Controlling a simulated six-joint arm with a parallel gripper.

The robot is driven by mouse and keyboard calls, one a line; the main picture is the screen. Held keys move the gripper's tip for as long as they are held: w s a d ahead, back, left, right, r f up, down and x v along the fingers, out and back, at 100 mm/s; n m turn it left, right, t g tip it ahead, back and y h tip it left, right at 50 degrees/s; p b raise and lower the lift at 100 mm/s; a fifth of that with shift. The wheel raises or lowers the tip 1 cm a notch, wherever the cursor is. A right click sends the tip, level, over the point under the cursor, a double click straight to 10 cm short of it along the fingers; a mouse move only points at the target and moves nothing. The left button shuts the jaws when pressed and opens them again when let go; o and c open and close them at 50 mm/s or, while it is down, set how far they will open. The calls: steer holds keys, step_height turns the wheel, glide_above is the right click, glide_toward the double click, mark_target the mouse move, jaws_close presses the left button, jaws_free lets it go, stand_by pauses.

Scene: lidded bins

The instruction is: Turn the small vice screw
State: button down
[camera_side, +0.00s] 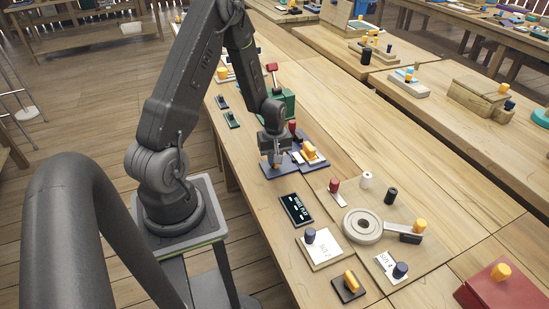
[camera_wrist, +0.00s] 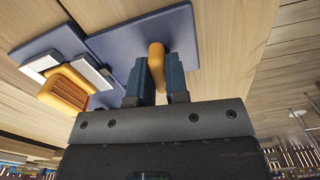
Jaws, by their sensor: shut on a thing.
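My gripper (camera_side: 273,163) is low over a blue-grey plate (camera_side: 275,172) on the long wooden bench. In the wrist view my gripper (camera_wrist: 162,82) is shut on a rounded orange knob (camera_wrist: 156,60), with one dark blue finger on each side. The knob stands out from the blue-grey plate (camera_wrist: 183,28). Beside it is a second blue-grey plate with an orange block (camera_wrist: 65,90) between white bars (camera_wrist: 42,62). The orange block also shows in the side view (camera_side: 309,152). I cannot tell which part is the small vice screw; any thread is hidden.
A green box (camera_side: 284,98) and a dark red knob (camera_side: 292,126) stand close behind my gripper. In front are a dark panel (camera_side: 296,209), a round grey disc (camera_side: 362,226) and several knobbed plates. A red box (camera_side: 500,290) sits at front right.

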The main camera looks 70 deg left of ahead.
steer(key=shift+n, duration=0.6)
steer(key=c, duration=1.1)
jaws_free()
steer(key=shift+r, duration=6.95)
